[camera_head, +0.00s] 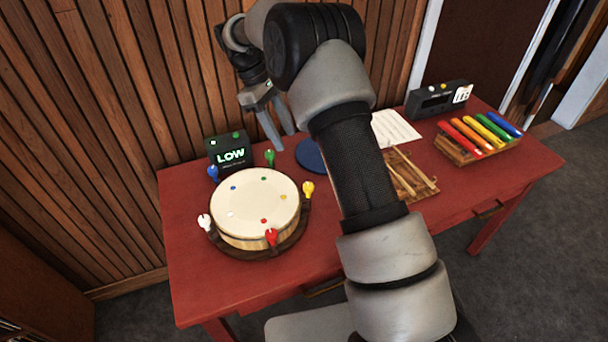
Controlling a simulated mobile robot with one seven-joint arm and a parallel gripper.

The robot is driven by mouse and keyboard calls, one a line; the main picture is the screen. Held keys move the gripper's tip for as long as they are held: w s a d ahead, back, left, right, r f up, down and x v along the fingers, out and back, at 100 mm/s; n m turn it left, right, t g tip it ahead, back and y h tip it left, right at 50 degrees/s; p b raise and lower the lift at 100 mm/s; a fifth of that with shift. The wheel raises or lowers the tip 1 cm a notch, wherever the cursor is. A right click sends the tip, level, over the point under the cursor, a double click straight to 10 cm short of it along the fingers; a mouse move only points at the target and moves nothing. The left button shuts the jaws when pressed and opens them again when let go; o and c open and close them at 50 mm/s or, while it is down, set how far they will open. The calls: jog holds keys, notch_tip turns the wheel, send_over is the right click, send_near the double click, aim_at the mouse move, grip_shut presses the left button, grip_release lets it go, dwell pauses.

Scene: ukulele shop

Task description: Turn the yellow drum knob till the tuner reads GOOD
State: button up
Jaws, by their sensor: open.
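The yellow drum knob (308,189) stands upright on the right side of the round drum (245,216), which has a cream skin and a wooden body. The tuner (230,154) is a black box behind the drum, and its green display reads LOW. My gripper (280,142) is open and empty, pointing down behind and above the yellow knob, apart from it. Other knobs sit around the drum rim: blue (213,173), green (270,158), white (205,222) and red (272,237).
On the red table (200,290), a blue disc (311,157) lies right of the drum, partly behind my arm. Wooden sticks (411,172), a paper sheet (394,127), a coloured-bar xylophone (478,138) and a black device (437,99) are at right. The table's front left is clear.

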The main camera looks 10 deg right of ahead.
aim_at(307, 185)
jog(key=p+x, duration=0.1)
jog(key=x, duration=1.6)
jog(key=shift+f, duration=0.2)
jog(key=c, duration=1)
